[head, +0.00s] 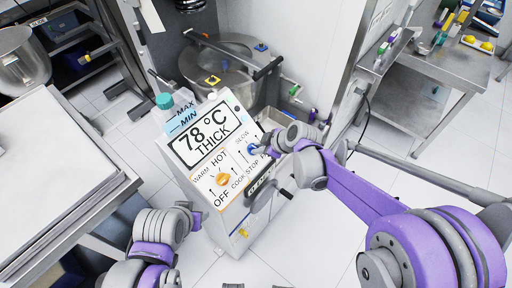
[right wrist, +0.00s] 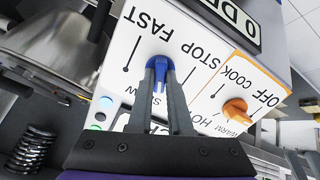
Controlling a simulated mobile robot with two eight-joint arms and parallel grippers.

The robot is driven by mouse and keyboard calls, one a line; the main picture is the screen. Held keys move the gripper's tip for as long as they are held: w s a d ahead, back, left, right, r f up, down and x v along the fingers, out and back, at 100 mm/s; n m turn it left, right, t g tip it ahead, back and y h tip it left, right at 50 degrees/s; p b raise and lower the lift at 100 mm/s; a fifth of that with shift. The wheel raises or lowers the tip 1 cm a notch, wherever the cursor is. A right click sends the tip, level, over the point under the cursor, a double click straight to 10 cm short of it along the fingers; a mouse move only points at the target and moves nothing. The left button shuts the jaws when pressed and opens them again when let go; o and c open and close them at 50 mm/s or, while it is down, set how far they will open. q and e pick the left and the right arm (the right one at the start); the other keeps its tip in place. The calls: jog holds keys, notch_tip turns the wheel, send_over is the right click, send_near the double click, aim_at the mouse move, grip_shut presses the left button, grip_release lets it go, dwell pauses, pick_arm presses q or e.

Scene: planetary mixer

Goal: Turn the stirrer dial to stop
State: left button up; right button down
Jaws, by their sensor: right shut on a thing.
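The orange heat dial (head: 222,179) sits left of the blue one, near WARM, HOT, COOK and OFF. The display (head: 205,138) reads 78 °C THICK. A steel table (head: 60,190) is at left.

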pick_arm(q)
jog(key=shift+r, duration=0.2)
pick_arm(e)
jog(key=n, duration=0.4)
jog(key=shift+n, duration=0.3)
jog(key=n, duration=0.2)
jog(key=shift+n, duration=0.3)
jog(key=c, duration=0.7)
grip_release()
pick_arm(q)
jog(key=shift+w+r, duration=0.1)
jog(key=shift+r, duration=0.1)
jog(key=r+p, duration=0.1)
jog(key=w+r+p, duration=0.1)
jog(key=r, duration=0.1)
jog(key=r+p, duration=0.1)
jog(key=shift+w+r+p, duration=0.15)
jog(key=shift+w+p, duration=0.15)
jog(key=shift+w, duration=0.05)
pick_arm(e)
jog(key=v, duration=0.7)
